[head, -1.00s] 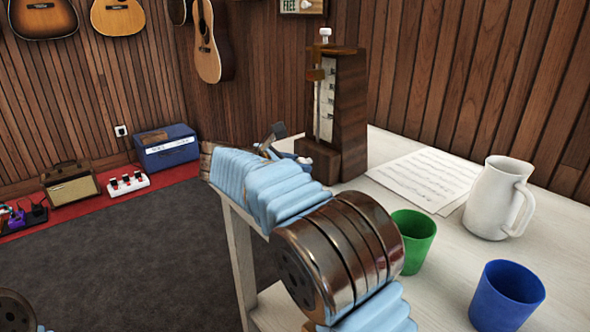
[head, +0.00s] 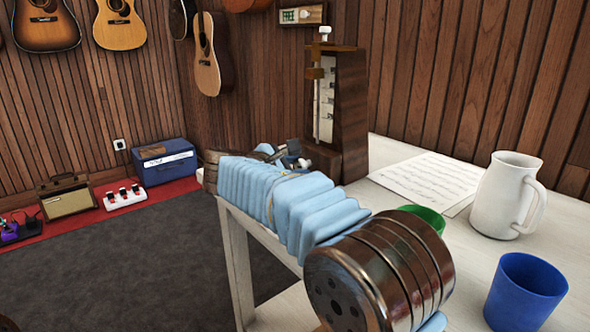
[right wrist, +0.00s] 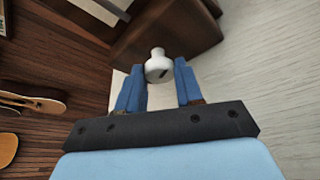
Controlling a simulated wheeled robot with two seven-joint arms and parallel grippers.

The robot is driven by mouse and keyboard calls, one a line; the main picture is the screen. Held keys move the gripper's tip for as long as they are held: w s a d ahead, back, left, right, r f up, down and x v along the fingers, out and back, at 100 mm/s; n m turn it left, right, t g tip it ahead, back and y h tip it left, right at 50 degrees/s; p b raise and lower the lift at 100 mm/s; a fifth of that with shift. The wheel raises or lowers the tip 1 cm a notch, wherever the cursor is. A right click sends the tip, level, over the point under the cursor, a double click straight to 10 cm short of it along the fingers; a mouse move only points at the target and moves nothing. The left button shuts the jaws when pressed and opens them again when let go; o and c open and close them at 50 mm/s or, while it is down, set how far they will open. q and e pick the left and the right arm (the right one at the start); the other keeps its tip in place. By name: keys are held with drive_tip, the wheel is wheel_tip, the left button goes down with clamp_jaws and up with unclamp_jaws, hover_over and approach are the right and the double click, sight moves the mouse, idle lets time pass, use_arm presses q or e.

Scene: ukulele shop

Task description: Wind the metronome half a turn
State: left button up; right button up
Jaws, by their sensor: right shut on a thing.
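The metronome (head: 350,105) is a tall dark wood case standing upright on the white table, with a pale scale strip and a white knob on top. My right gripper (head: 290,156) is at its lower left side. In the right wrist view, a small pale winding key (right wrist: 158,66) with a dark slot sits between the blue fingers of my right gripper (right wrist: 160,78), which is shut on it. The metronome's brown case (right wrist: 165,30) is just beyond. In the head view the grasp is small and partly hidden. My left gripper is not in view.
On the white table (head: 390,150) are sheet music (head: 428,180), a white pitcher (head: 503,195), a blue cup (head: 524,292) and a green cup (head: 425,217) partly hidden behind my right arm. Amplifiers and pedals line the wall at left.

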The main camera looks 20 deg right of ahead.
drive_tip(key=o, duration=1)
drive_tip(key=v, duration=1.4)
